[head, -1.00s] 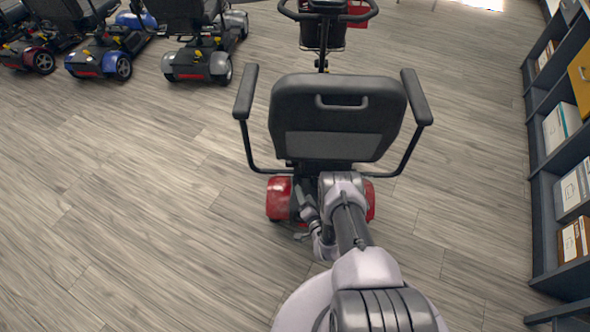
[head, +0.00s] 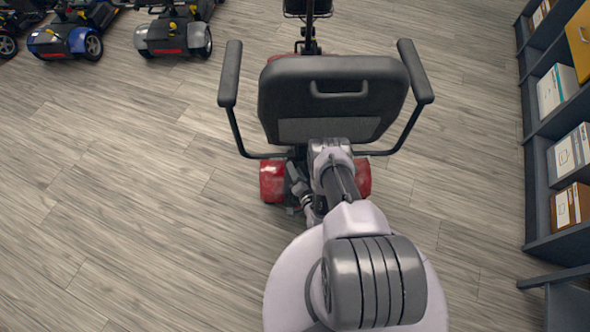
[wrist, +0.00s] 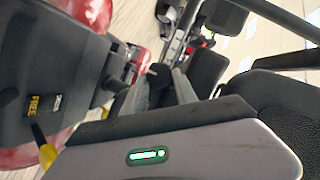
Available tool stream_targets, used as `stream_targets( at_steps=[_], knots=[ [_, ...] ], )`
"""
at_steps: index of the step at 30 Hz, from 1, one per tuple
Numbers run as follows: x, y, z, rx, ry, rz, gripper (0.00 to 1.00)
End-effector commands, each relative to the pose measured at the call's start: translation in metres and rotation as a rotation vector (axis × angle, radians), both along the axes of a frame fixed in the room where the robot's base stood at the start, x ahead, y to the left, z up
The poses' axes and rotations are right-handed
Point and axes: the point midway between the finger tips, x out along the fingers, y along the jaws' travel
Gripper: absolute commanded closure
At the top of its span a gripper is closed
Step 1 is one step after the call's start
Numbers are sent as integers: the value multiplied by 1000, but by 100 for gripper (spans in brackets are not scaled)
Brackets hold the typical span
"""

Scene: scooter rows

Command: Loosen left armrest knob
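The left armrest (head: 230,73) is a black pad on a bent black tube, left of the black seat back (head: 333,95) of a red scooter. Its knob is not clearly recognisable in either view; small dark fittings (wrist: 115,83) show beside the scooter's rear body in the wrist view. My arm reaches low behind the seat. My gripper (head: 307,208) is small and partly hidden there, near the left red rear fender (head: 272,181). In the wrist view, a grey housing with a green light, apparently mine, fills the bottom.
The rear cover, with a yellow lever (wrist: 45,150) and a "FREE" label (wrist: 45,105), is close on the left of the wrist view. Shelves with boxes (head: 557,88) line the right. Other scooters (head: 172,35) stand at upper left. The floor (head: 110,190) on the left is clear.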

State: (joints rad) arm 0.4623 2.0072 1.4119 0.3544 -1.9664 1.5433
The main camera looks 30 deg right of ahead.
Motion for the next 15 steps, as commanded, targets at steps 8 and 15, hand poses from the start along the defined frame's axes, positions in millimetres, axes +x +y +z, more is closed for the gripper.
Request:
stream_targets(
  at_steps=[8, 15],
  knots=[
    [0, 0, 0, -3, 2, -1, 100],
    [1, 0, 4, -60, 33, 0, 100]
  ],
)
